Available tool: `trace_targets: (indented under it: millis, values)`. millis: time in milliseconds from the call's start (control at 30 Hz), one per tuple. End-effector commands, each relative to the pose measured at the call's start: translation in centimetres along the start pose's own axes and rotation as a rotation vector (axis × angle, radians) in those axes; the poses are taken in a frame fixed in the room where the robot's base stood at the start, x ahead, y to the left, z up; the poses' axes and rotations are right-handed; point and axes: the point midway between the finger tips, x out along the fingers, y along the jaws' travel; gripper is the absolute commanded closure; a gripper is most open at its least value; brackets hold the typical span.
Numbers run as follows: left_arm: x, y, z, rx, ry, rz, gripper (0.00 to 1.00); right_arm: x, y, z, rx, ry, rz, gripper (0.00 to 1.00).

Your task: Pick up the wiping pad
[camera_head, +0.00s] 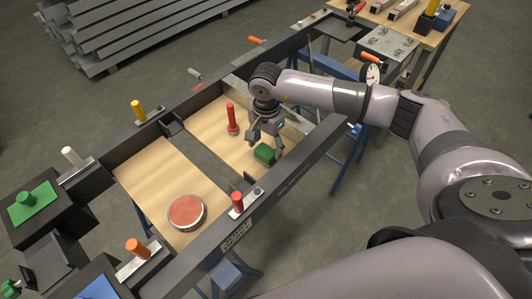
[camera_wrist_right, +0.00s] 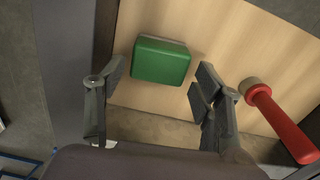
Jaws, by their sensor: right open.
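The wiping pad appears to be the small green block (camera_head: 265,153) lying on the light wooden board inside the dark frame. In the right wrist view the green block (camera_wrist_right: 161,60) lies flat, just ahead of the fingertips and roughly centred between them. My right gripper (camera_head: 266,145) points down over the block with its fingers apart; it also shows open and empty in the wrist view (camera_wrist_right: 160,82). The fingers do not visibly touch the block. My left gripper is not in view.
A red-handled tool (camera_head: 231,118) stands close left of my gripper; its red handle (camera_wrist_right: 283,125) also shows in the wrist view. A round red tin-like disc (camera_head: 186,212) lies on the nearer board. The dark frame rail (camera_head: 290,182) runs close beside the block.

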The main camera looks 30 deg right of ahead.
Motion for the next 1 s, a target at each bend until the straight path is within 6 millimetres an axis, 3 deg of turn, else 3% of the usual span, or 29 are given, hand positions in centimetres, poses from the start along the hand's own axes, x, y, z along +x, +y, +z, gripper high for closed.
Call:
trace_targets:
  millis: [233,533,1000]
  values:
    - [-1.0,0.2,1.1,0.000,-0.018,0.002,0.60,3.3,0.1,0.3,0.001,-0.002,0.003,0.38]
    - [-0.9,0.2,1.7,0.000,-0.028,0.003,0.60,3.8,0.1,0.3,0.000,-0.001,0.000,0.39]
    - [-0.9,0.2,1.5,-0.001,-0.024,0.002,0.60,3.7,0.1,0.2,0.000,-0.001,0.001,0.70]
